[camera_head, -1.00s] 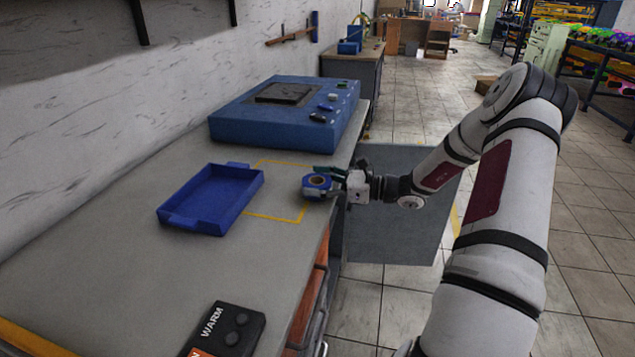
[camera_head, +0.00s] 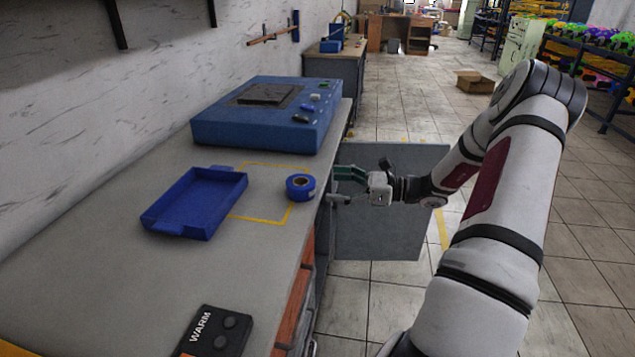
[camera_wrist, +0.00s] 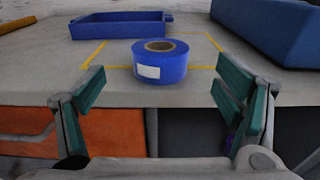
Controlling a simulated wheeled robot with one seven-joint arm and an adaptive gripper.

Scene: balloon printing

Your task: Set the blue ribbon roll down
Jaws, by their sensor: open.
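The blue ribbon roll (camera_head: 300,188) rests flat on the grey table near its right edge, overlapping the yellow outlined square. In the wrist view the roll (camera_wrist: 160,66) sits ahead of the fingers, with a white label on its side and a brown core on top. My gripper (camera_head: 345,185) is open and empty, just right of the roll and apart from it, beyond the table edge. In the wrist view its green-padded fingers (camera_wrist: 162,100) are spread wide on both sides, with nothing between them.
A blue tray (camera_head: 196,203) lies left of the roll on the table (camera_head: 120,265). A large blue machine (camera_head: 268,112) stands at the back. A dark WARM control box (camera_head: 216,332) is at the front. Yellow lines (camera_head: 262,220) mark a square beside the tray.

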